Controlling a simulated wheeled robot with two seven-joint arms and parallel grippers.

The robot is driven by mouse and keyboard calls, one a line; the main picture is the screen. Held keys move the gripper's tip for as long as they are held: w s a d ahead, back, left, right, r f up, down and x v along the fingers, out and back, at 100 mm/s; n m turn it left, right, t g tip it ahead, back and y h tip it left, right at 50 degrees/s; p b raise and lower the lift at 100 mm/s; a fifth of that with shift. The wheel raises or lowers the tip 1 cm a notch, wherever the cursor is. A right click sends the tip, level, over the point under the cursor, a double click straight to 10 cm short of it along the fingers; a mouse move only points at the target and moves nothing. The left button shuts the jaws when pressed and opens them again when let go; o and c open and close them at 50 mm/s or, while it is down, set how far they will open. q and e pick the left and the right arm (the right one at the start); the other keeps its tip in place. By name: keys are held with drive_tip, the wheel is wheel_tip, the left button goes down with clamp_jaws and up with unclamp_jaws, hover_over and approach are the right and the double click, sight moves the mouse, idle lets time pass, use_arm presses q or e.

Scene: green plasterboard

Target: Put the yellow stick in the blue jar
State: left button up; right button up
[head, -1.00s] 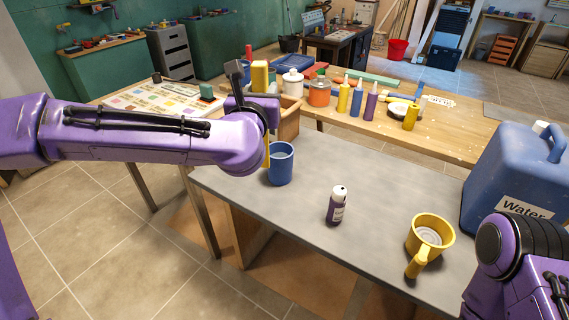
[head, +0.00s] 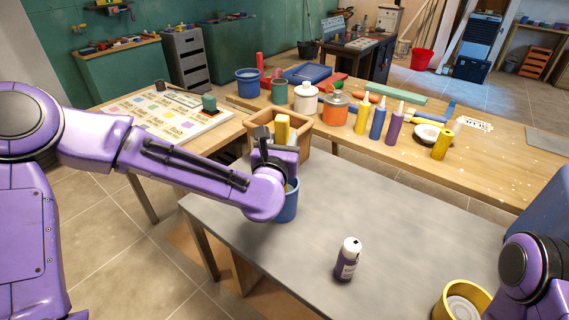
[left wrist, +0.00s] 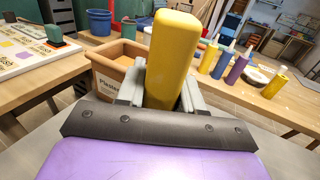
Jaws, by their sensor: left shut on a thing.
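My left gripper (head: 281,149) is shut on the yellow stick (head: 282,127) and holds it roughly upright. The stick's thick upper end stands above the fingers, and fills the middle of the left wrist view (left wrist: 174,55). The blue jar (head: 289,208) stands on the grey table below the gripper, largely hidden behind my left forearm. A little yellow shows by the jar's rim, but I cannot tell whether the stick's lower end is inside it. The jar is not visible in the left wrist view. Of my right arm only a link shows; its gripper is out of view.
A blue water canister (head: 549,215) is at the right edge.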

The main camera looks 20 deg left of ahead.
use_arm(q)
wheel_tip(320, 180, down, 4)
drive_tip(key=shift+r, duration=0.1)
drive_tip(key=shift+f, duration=0.3)
drive_tip(key=o, duration=1)
drive_tip(key=shift+o, duration=0.2)
drive_tip(key=shift+r, duration=0.15)
